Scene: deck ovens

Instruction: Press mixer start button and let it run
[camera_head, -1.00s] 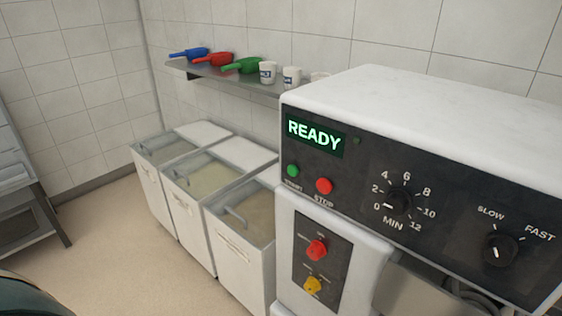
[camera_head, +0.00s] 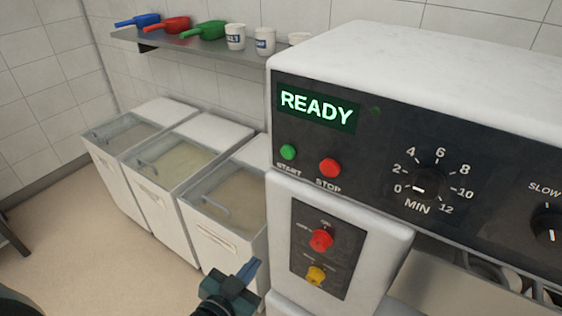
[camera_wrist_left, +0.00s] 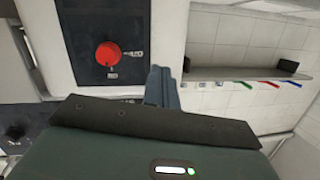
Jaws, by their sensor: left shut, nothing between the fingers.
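The mixer (camera_head: 420,80) stands at the right in the head view, with a dark control panel. Its green start button (camera_head: 288,152) is at the panel's left end, beside the red stop button (camera_head: 330,168). The green display (camera_head: 317,106) above them reads READY. My left gripper (camera_head: 250,270) is shut and empty, below and left of the start button, apart from it. In the left wrist view the shut fingers (camera_wrist_left: 162,87) show beside a red knob (camera_wrist_left: 108,54) on a dark plate. My right gripper is not in view.
Below the buttons are a red knob (camera_head: 321,240) and a yellow knob (camera_head: 316,276). The timer dial (camera_head: 431,184) points near 0. Ingredient bins (camera_head: 215,235) stand left of the mixer, under a shelf (camera_head: 190,45) with scoops and cups.

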